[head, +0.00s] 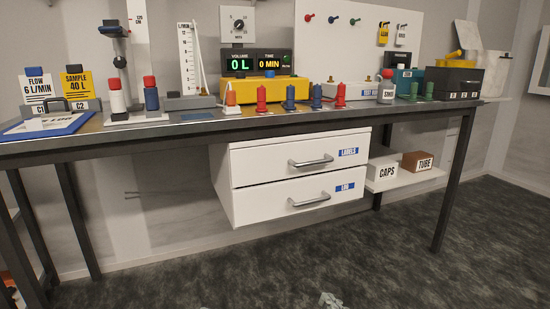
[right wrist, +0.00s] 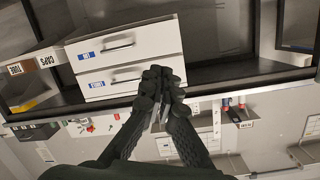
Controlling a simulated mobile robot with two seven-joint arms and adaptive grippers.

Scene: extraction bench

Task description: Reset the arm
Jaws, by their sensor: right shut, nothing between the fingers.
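My right gripper (right wrist: 163,78) is shut and empty in the right wrist view, its dark fingertips together. Behind it in that view, upside down, is a white two-drawer unit (right wrist: 125,48). In the head view only a small pale piece at the bottom edge, likely part of my right gripper (head: 332,301), shows in front of the bench, low over the floor. My left gripper is in neither view. The drawer unit (head: 296,175) hangs under the bench with both drawers, LABELS and LOG, closed.
The bench (head: 200,131) carries a yellow meter box (head: 265,90) reading 0 L and 0 MIN, and several red, blue and green fittings. A low shelf (head: 420,178) at right holds CAPS and TUBE boxes. The dark floor (head: 400,255) before the bench is clear.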

